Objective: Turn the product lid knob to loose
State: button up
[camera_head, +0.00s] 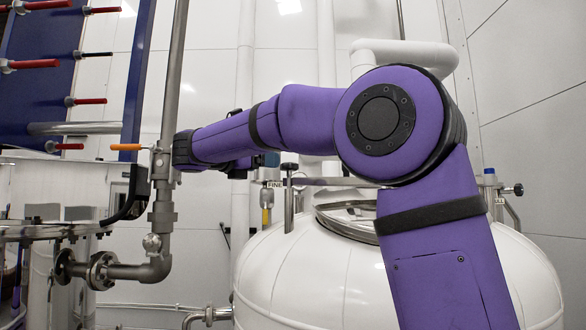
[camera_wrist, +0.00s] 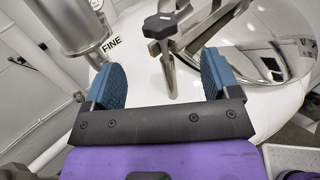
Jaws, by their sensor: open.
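A dark star-shaped knob (camera_wrist: 160,26) on a metal bolt stands at the top middle of the wrist view, beside the shiny round lid (camera_wrist: 262,45) of the white tank. In the head view the knob (camera_head: 289,167) shows left of the lid (camera_head: 348,222). My gripper (camera_wrist: 161,62) is open, with its two blue pads spread wide and nothing held. The knob appears between and beyond the pads, apart from both. In the head view my gripper is partly hidden behind my purple arm, near the knob.
A steel cylinder fitting (camera_wrist: 85,22) and a "FINE" label (camera_wrist: 112,44) are left of the knob in the wrist view. A metal bar (camera_wrist: 205,28) runs beside it.

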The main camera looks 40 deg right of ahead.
aim_at(282, 165)
jog(key=d, duration=0.3)
jog(key=w+d, duration=0.1)
jog(key=d, duration=0.2)
jog(key=w+d, duration=0.1)
jog(key=d, duration=0.3)
jog(key=c, duration=0.9)
